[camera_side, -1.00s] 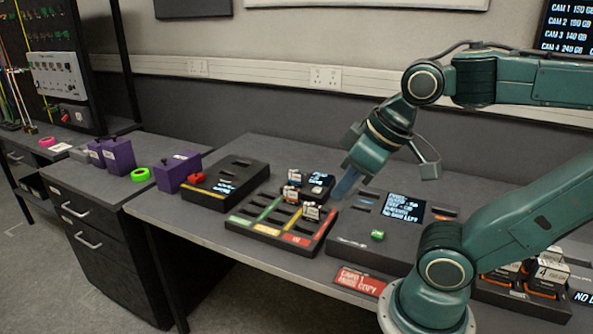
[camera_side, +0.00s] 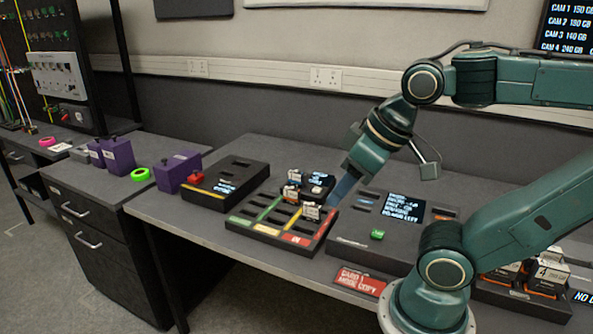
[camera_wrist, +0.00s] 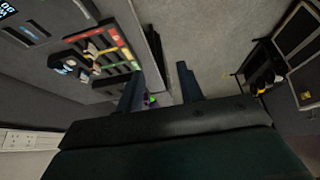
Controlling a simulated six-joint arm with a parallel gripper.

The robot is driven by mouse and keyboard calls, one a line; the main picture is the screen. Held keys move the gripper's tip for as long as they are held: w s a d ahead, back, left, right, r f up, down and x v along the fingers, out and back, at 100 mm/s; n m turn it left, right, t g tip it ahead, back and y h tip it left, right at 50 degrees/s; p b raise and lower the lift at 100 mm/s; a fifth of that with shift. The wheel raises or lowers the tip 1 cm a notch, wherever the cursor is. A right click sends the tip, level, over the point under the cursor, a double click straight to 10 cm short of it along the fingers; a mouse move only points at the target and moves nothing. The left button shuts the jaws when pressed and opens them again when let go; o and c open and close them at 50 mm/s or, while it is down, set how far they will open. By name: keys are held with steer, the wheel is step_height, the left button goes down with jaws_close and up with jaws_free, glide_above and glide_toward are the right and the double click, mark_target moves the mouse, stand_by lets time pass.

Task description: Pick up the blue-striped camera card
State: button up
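My gripper (camera_side: 341,190) points down over the back right edge of the black sorting tray (camera_side: 262,229). In the wrist view my gripper (camera_wrist: 158,92) shows two blue fingers spread apart, with nothing held between them. Several small white-labelled camera cards stand in the tray, one at the front (camera_side: 311,212) and one further back (camera_side: 291,192). In the wrist view the cards show to the left of the fingers, one of them with a bluish-white face (camera_wrist: 66,69). Which card has the blue stripe is too small to tell in the side view.
A black reader console (camera_side: 365,243) with a lit screen and green button (camera_side: 377,235) stands right of the tray. A black slotted box (camera_side: 238,178) is to the left. A small device with a lit screen (camera_side: 318,184) sits behind the tray. A red sign (camera_side: 361,282) lies at the front.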

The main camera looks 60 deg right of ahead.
steer(key=o, duration=0.8)
steer(key=w+d+r+m+g+h, duration=0.1)
steer(key=w+d+r+m+g, duration=0.1)
steer(key=w+d+m, duration=0.55)
steer(key=w+d+r+m+g+h, duration=0.1)
steer(key=w+d+r+m, duration=0.1)
steer(key=w+d, duration=1)
steer(key=w+d+f+m+g, duration=0.1)
steer(key=w+d+f+m, duration=0.1)
steer(key=d+f, duration=0.3)
steer(key=w+d+f+m, duration=0.3)
steer(key=d+f, duration=0.3)
steer(key=d, duration=0.2)
steer(key=w+d+f+m+g, duration=0.1)
steer(key=w+d+f+m, duration=0.2)
steer(key=w+d+f, duration=0.2)
steer(key=shift+d+f+m+g+y, duration=0.15)
steer(key=shift+d+f, duration=0.1)
steer(key=shift+d, duration=0.35)
steer(key=shift+d+f+m+g+y, duration=0.15)
steer(key=shift+d+f, duration=0.1)
steer(key=shift+d, duration=0.3)
